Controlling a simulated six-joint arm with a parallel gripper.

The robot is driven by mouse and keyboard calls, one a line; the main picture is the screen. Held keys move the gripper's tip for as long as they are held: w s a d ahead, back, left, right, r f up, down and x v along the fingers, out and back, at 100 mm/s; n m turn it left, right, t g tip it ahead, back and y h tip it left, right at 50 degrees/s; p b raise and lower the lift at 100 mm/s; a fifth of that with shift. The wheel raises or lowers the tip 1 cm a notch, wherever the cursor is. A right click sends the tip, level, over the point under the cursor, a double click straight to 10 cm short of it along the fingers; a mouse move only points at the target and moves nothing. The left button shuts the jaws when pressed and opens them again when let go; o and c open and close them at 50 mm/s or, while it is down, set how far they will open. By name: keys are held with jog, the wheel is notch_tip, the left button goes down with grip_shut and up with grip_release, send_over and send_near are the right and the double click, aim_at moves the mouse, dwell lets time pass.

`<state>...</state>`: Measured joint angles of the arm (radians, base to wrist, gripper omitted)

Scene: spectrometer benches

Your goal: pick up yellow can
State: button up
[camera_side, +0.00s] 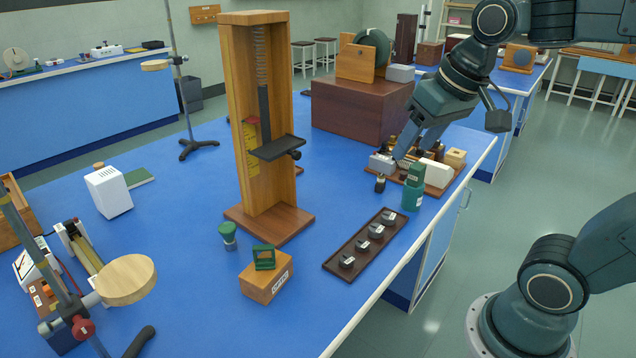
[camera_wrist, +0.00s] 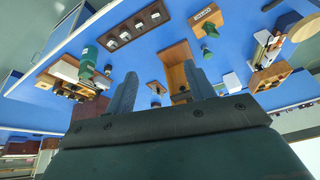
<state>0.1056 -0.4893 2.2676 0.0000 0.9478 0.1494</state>
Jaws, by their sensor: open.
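I cannot clearly pick out a yellow can in either view. A small dark canister with a yellowish part (camera_side: 380,184) stands on the blue bench just in front of the wooden apparatus board; it is too small to tell whether it is the can. A similar small dark object (camera_wrist: 155,103) shows between my fingers in the wrist view. My gripper (camera_side: 414,150) is over the board area at the bench's right side, pointing down. In the wrist view my gripper (camera_wrist: 160,70) has its two fingers wide apart with nothing held between them.
A green bottle (camera_side: 412,195) stands right of the small canister. A dark tray (camera_side: 335,262) of several weights lies in front. A tall wooden stand (camera_side: 238,120) rises to the left, and a brown box (camera_side: 355,110) sits behind. The bench edge is close on the right.

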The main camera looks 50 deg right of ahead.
jog(key=w+d+m+g, duration=0.2)
jog(key=w+d+m, duration=0.2)
jog(key=w+d, duration=0.5)
jog(key=m+g, duration=0.3)
jog(key=m, duration=0.9)
send_over(382, 175)
notch_tip(382, 175, down, 21)
jog(key=shift+y, duration=0.3)
jog(key=shift+d+f, duration=0.15)
jog(key=shift+f, duration=4.05)
jog(key=shift+w+f, duration=0.1)
jog(key=shift+f, duration=2.45)
